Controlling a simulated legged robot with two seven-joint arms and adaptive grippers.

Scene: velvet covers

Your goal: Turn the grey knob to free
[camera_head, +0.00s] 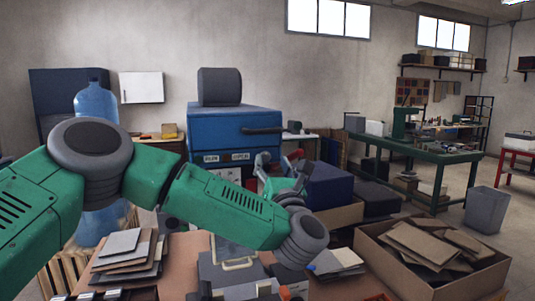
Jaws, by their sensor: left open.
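A blue box-shaped machine (222,126) with a black handle and white labels on its front stands in the middle. A small dark grey rounded piece (294,127) shows just right of it; I cannot tell whether this is the grey knob. My left arm crosses from the left and bends back at its wrist. My left gripper (262,164) is open in front of the machine's lower right front. It is small and partly covered by my own arm, so I cannot tell whether it touches anything. My right gripper is out of view.
A dark grey drum-shaped object (219,87) sits on the machine. Cardboard boxes, including one with flat brown pieces (431,242), stand at the right front. Stacked sheets (128,250) lie at the left.

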